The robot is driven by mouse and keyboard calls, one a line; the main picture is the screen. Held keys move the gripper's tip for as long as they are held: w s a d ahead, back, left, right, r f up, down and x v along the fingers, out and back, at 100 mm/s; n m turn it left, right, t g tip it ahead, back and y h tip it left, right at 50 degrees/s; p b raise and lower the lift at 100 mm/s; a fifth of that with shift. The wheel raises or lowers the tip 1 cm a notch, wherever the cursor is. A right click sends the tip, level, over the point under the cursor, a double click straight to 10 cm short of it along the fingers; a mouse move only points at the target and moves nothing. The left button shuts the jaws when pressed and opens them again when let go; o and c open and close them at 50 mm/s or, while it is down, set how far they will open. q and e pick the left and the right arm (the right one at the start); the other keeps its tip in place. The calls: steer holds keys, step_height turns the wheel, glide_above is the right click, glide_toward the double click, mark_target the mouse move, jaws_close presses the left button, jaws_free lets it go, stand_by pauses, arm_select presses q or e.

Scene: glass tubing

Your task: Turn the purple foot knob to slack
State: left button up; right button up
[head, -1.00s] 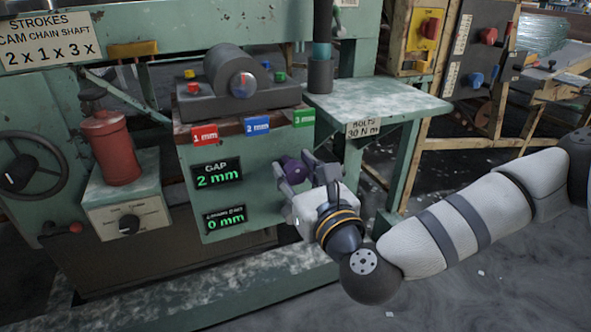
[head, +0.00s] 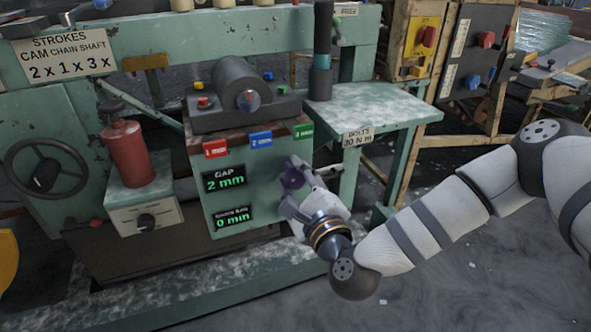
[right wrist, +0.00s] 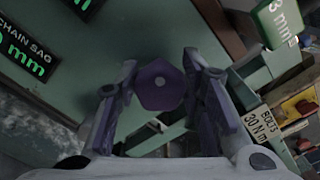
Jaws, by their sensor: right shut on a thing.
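The purple foot knob (head: 293,178) sticks out of the right side of the green cabinet. It also shows in the right wrist view (right wrist: 158,86) as a purple, many-sided knob between my fingers. My right gripper (head: 291,184) is shut on it, with one finger on each side. The cabinet's displays read "GAP 2 mm" (head: 224,181) and "CHAIN SAG 0 mm" (head: 232,218). The sag label reads more clearly in the right wrist view (right wrist: 22,48). My left gripper is not in view.
Red, blue and green tags line the cabinet's top edge. A red canister (head: 127,152) and a handwheel (head: 45,178) are at left. The floor in front is open.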

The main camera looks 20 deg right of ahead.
steer(key=n+p, duration=0.2)
steer(key=n, duration=0.2)
steer(key=shift+a+r+n+p, duration=0.1)
steer(key=shift+r+n+p, duration=0.05)
steer(key=shift+n+p, duration=0.2)
steer(key=n+p, duration=0.2)
steer(key=n, duration=0.2)
steer(key=shift+n+p, duration=0.25)
steer(key=shift+p, duration=0.05)
steer(key=n+p, duration=0.1)
steer(key=n, duration=0.1)
steer(key=n+p, duration=0.1)
steer(key=n, duration=0.1)
steer(key=shift+f+n, duration=0.2)
steer(key=shift+n, duration=0.1)
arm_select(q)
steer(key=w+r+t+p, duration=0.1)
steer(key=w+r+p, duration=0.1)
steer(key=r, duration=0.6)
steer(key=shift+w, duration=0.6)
arm_select(e)
steer(key=shift+f+n, duration=0.2)
steer(key=shift+n, duration=2)
steer(key=o, duration=1.1)
